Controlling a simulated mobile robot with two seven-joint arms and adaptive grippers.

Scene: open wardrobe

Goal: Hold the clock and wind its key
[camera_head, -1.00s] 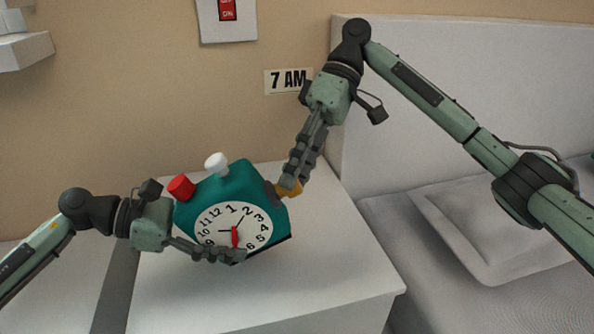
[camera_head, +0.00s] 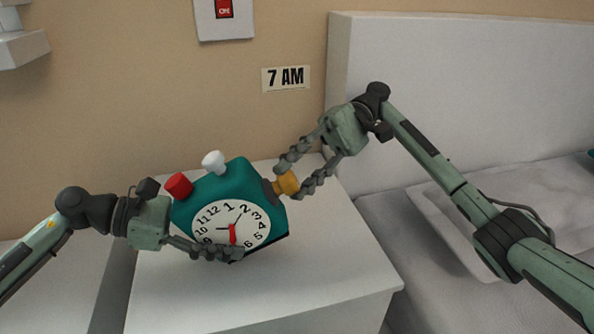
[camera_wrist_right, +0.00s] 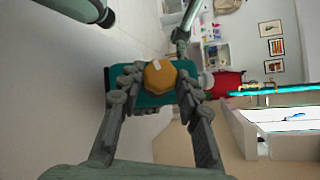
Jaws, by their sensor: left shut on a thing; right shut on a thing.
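The teal alarm clock (camera_head: 243,176) is tilted above the white cabinet top, its round white dial (camera_head: 232,222) facing the head camera. On its top are a red knob (camera_head: 179,185) and a white knob (camera_head: 213,161). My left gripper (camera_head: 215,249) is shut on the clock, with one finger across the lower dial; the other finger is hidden. The orange key (camera_head: 288,183) sticks out of the clock's right side. My right gripper (camera_head: 296,177) is shut on the key, one finger on each side. The right wrist view shows the key (camera_wrist_right: 160,77) between both fingers.
The white cabinet (camera_head: 330,270) has bare top around the clock. A bed with a pillow (camera_head: 440,230) and tall headboard (camera_head: 440,120) stands at the right. A "7 AM" sign (camera_head: 286,78) and a red switch (camera_head: 224,9) are on the wall.

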